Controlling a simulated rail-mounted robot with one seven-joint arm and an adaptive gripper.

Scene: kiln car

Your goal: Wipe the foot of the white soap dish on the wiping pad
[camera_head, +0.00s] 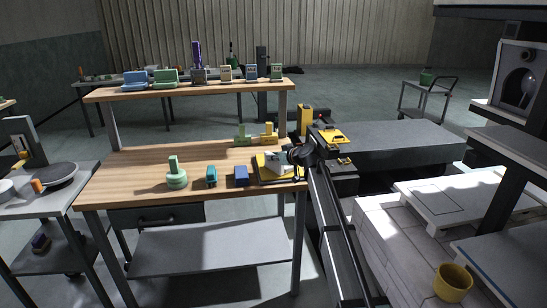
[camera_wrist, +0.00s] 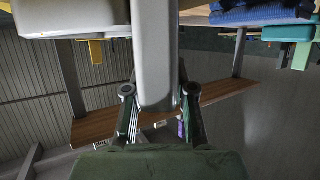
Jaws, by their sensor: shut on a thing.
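The white soap dish (camera_head: 279,165) is at the right end of the workbench, over the yellow and black wiping pad (camera_head: 261,168). My gripper (camera_head: 299,156) reaches in from the right and is shut on the dish. In the wrist view, my gripper's fingers (camera_wrist: 158,105) stand on either side of a pale grey upright part of the soap dish (camera_wrist: 154,50). The dish's foot is hidden, and I cannot tell whether it touches the pad.
Left of the pad on the bench (camera_head: 130,185) stand a blue block (camera_head: 241,176), a teal piece (camera_head: 211,177) and a round green piece with an upright handle (camera_head: 177,180). Green (camera_head: 243,138) and yellow (camera_head: 269,134) pieces stand behind. A raised shelf (camera_head: 200,90) holds several small items.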

